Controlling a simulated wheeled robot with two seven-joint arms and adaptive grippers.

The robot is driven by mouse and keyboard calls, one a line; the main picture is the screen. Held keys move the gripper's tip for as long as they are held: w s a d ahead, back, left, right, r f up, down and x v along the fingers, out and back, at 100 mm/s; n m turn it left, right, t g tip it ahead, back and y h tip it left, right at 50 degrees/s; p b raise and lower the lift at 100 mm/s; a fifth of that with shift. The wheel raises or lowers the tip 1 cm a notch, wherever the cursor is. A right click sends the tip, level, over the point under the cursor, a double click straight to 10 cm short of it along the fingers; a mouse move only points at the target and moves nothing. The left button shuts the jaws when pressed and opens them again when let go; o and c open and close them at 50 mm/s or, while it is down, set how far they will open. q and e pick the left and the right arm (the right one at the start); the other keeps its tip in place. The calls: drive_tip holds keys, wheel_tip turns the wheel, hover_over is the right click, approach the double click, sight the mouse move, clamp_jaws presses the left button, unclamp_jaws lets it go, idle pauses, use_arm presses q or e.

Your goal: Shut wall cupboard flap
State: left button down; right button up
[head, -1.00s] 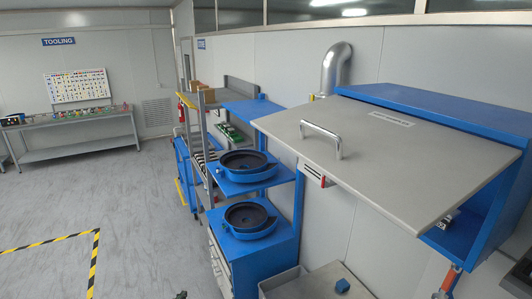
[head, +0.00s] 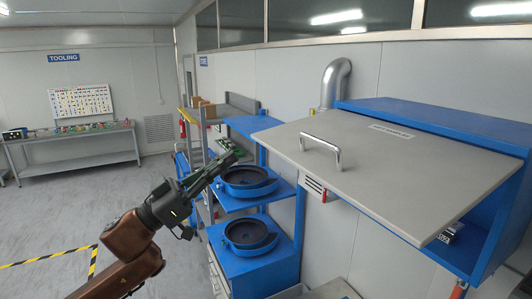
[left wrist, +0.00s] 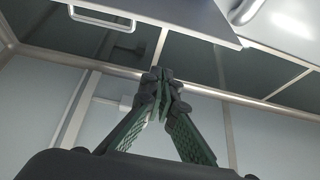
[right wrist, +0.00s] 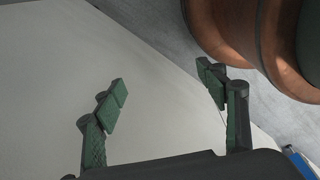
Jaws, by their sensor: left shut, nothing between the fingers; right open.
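The blue wall cupboard (head: 430,115) hangs at the right of the head view. Its grey flap (head: 385,165) is raised and sticks out, tilted, with the opening below it. A silver bar handle (head: 321,150) sits near its left edge. My left gripper (head: 228,160) is shut and empty, left of the flap and apart from it. In the left wrist view its fingertips (left wrist: 162,78) meet. A grey panel edge and a handle show above them. My right gripper (right wrist: 165,85) is open and empty in the right wrist view, over a plain pale surface; the head view does not show it.
Blue shelves with two black round bowls (head: 249,181) stand below and behind my left gripper. A silver duct pipe (head: 335,85) rises behind the cupboard. A grey workbench (head: 80,147) stands far left. The floor at left is open, with striped tape.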

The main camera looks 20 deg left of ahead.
use_arm(q)
drive_tip(key=s+d+r+p+x, duration=0.1)
drive_tip(key=p+x, duration=0.5)
drive_tip(key=x, duration=0.4)
drive_tip(key=f, duration=0.3)
drive_tip(key=f+p, duration=0.1)
drive_tip(key=shift+w+d+f, duration=0.15)
drive_tip(key=shift+w+f, duration=0.1)
drive_tip(key=shift+w, duration=0.05)
